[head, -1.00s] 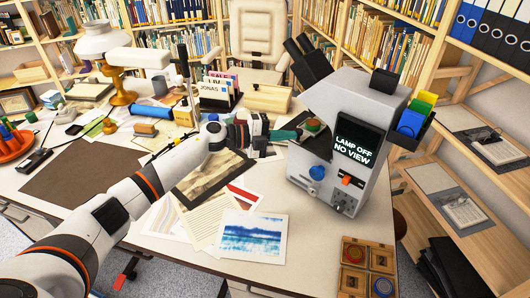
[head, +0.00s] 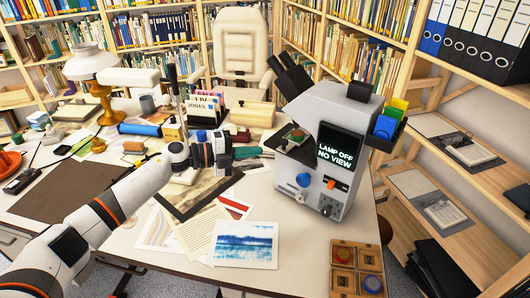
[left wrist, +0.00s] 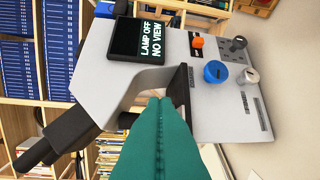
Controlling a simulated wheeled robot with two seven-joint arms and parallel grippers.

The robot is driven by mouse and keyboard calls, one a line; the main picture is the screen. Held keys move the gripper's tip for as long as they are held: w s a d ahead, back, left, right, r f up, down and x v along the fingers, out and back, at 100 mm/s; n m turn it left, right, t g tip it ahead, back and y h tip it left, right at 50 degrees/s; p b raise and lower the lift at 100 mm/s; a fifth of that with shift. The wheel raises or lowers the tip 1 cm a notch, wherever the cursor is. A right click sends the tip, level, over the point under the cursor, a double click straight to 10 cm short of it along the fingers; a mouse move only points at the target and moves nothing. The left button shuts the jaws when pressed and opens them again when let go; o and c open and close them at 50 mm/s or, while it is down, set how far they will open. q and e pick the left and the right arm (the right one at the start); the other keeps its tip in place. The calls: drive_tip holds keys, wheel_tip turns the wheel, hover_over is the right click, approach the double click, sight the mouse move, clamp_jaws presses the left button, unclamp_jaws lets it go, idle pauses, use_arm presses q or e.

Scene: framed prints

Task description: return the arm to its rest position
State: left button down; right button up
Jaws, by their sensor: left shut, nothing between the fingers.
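My left arm reaches in from the lower left in the head view. Its gripper (head: 257,152) has green fingers, which are closed together and empty, above the table just left of the grey viewer machine (head: 318,140). In the left wrist view the shut green fingers (left wrist: 158,110) point at the machine, whose screen reads "LAMP OFF NO VIEW" (left wrist: 151,41). My right gripper is not in view.
A framed print (head: 200,190), loose papers and a blue painted print (head: 243,244) lie below the arm. A wooden tray (head: 356,268) with round pieces sits at the front right. A lamp (head: 95,70), bottles and a card box (head: 205,108) stand behind the arm.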

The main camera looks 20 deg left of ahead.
use_arm(q)
drive_tip(key=f+b+v, duration=0.1)
drive_tip(key=v, duration=0.5)
drive_tip(key=d+f+n+t+y, duration=0.2)
drive_tip(key=d+n+t+y, duration=0.1)
drive_tip(key=d+n+t, duration=0.5)
drive_tip(key=s+a+f+n+g+y, duration=0.2)
drive_tip(key=s+f+n+g+y, duration=0.1)
drive_tip(key=s+f+n+y, duration=0.4)
drive_tip(key=s+a+f+n+g+y, duration=0.2)
drive_tip(key=s+f+n+y, duration=0.3)
drive_tip(key=s+n, duration=0.4)
drive_tip(key=s+d+f+n+g+h, duration=0.1)
drive_tip(key=s+f+g, duration=0.25)
drive_tip(key=s, duration=0.55)
drive_tip(key=s+f+n+g, duration=0.1)
drive_tip(key=s+f+g, duration=0.1)
drive_tip(key=s+g, duration=0.5)
wheel_tip(320, 180, down, 25)
drive_tip(key=s, duration=0.2)
drive_tip(key=s+a+f, duration=0.2)
drive_tip(key=s+f, duration=1.5)
drive_tip(key=shift+s+a+f, duration=0.3)
drive_tip(key=shift+a, duration=0.05)
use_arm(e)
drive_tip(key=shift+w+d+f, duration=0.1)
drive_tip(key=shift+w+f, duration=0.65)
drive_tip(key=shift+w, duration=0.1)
